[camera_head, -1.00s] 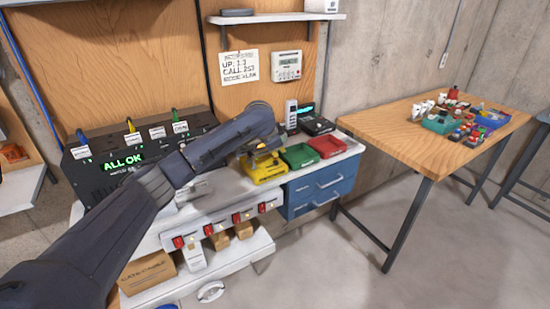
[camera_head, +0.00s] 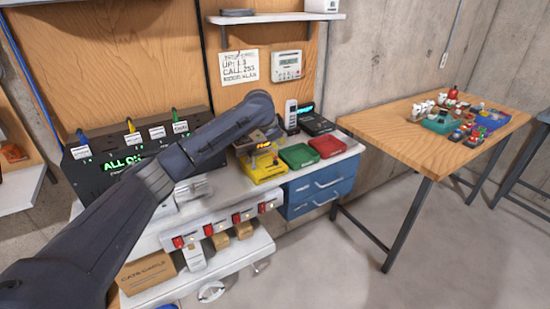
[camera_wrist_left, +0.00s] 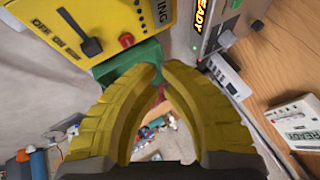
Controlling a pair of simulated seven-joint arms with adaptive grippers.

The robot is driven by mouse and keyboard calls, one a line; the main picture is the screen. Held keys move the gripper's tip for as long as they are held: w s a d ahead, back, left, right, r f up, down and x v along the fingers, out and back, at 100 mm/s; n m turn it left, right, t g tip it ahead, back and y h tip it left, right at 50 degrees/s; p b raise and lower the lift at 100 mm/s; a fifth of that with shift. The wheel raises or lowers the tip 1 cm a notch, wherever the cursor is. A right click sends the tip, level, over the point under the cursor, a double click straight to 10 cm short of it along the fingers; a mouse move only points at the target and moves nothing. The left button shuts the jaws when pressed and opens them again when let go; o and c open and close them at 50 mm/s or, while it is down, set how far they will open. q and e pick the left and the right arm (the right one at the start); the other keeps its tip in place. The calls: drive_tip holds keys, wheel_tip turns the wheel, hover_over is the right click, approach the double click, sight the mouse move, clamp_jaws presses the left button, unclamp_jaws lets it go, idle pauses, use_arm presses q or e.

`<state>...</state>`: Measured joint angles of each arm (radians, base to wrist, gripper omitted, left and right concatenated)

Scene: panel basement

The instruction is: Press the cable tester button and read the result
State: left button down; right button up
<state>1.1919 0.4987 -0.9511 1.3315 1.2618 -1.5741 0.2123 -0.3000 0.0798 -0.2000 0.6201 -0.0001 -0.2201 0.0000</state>
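The yellow tester box (camera_head: 262,170) sits on the white bench top, left of the green tray. In the left wrist view the yellow box (camera_wrist_left: 62,22) shows a black lever marked OFF and ON and a red button (camera_wrist_left: 126,40). My left gripper (camera_head: 263,147) is above the box in the head view. In the wrist view its curved yellow fingers (camera_wrist_left: 161,70) are drawn close together, holding nothing visible, apart from the red button. The black panel (camera_head: 85,170) has a lit green display reading ALL OK, its right end partly covered by my left arm. My right gripper is out of view.
Green (camera_head: 299,155) and red (camera_head: 328,146) trays stand right of the yellow box. Behind are a handset (camera_head: 291,115) and a dark device (camera_head: 317,125); READY shows on a lit display in the wrist view (camera_wrist_left: 203,14). A wooden table (camera_head: 400,135) with small parts stands right.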

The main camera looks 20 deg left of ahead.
use_arm(q)
drive_tip(key=shift+r, duration=1.45)
drive_tip(key=shift+d, duration=0.1)
